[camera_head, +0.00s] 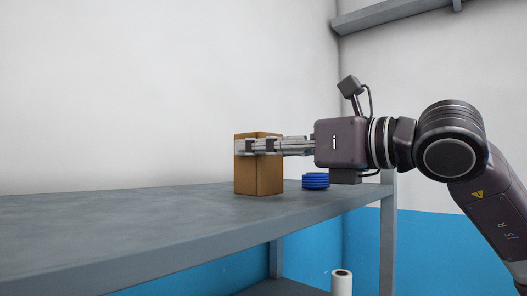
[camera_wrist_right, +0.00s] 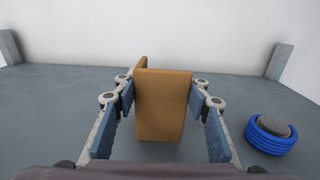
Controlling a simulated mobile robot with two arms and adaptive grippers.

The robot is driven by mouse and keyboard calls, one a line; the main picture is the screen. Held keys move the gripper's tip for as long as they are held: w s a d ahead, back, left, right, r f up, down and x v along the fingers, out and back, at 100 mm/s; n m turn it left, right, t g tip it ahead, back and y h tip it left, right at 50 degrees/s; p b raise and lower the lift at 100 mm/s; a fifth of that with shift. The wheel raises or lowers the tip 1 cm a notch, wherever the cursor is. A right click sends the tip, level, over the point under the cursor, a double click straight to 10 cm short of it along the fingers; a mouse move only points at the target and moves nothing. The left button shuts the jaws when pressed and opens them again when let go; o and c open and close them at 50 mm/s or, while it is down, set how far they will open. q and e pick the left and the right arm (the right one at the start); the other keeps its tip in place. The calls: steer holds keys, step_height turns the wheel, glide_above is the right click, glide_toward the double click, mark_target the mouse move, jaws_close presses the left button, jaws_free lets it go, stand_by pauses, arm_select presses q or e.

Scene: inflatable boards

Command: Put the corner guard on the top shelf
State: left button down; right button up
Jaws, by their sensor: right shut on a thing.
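The corner guard (camera_head: 258,178) is a brown, upright, folded piece on the grey shelf (camera_head: 120,225) in the head view. Its bottom edge appears to be at the shelf surface; I cannot tell whether it touches. My right gripper (camera_head: 258,146) reaches in from the right and is shut on its upper part. In the right wrist view the corner guard (camera_wrist_right: 162,105) stands between the two blue-padded fingers of my right gripper (camera_wrist_right: 160,110). My left gripper is not in view.
A blue coiled roll (camera_head: 316,181) lies on the shelf right of the corner guard, and also shows in the right wrist view (camera_wrist_right: 270,134). A white roll (camera_head: 342,282) stands lower down. The shelf's left part is clear. Another grey shelf (camera_head: 395,12) is at the upper right.

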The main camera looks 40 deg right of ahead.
steer(key=shift+d+f, duration=0.1)
steer(key=shift+f, duration=0.05)
steer(key=shift+f, duration=0.15)
steer(key=o, duration=1.1)
steer(key=shift+s, duration=0.2)
steer(key=s+b, duration=0.1)
steer(key=s, duration=0.3)
steer(key=s+b, duration=0.2)
steer(key=s, duration=0.1)
steer(key=s+d+b, duration=0.1)
steer(key=s+b, duration=0.1)
steer(key=s, duration=0.2)
steer(key=shift+s+d, duration=0.1)
steer(key=shift+s, duration=0.2)
